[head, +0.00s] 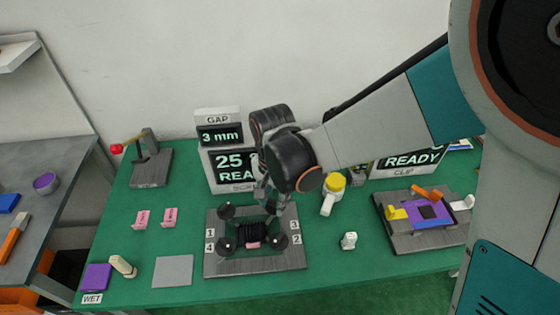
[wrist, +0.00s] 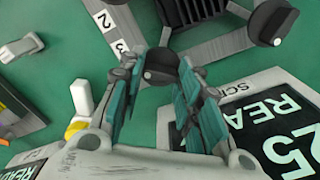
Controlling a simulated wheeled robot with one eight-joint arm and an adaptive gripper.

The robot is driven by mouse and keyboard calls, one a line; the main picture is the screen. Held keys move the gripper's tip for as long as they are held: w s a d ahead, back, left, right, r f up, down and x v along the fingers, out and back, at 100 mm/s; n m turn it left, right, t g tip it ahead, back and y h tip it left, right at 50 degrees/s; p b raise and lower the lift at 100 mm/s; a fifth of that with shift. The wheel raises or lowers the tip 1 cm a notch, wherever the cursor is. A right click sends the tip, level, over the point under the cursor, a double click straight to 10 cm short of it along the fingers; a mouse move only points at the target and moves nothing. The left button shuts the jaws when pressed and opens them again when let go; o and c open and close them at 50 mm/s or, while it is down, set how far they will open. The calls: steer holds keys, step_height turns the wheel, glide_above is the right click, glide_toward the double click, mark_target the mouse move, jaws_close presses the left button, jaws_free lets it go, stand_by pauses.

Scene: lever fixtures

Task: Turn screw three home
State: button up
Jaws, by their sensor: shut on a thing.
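The screw fixture (head: 215,268) is a grey plate on the green table. It carries a dark ribbed block and black knobs, with labels 1 and 4 on the left and 3 and 2 on the right. Screw three (wrist: 162,66) is a round black knob by the label 3 in the wrist view. My gripper (head: 268,205) comes down over the far right corner of the plate and mostly hides that knob in the head view. In the wrist view its fingers are on either side of the knob, shut on it. Other knobs (head: 280,242) stand at the remaining corners.
Displays behind read "3 mm" under GAP (head: 219,135) and "25" with "READY" partly hidden (head: 229,161). A clip fixture (head: 405,236) is further right, a red-knobbed lever (head: 148,165) at back left.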

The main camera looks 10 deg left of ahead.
steer(key=shift+m, duration=0.6)
steer(key=o, duration=1)
steer(key=shift+o, duration=0.2)
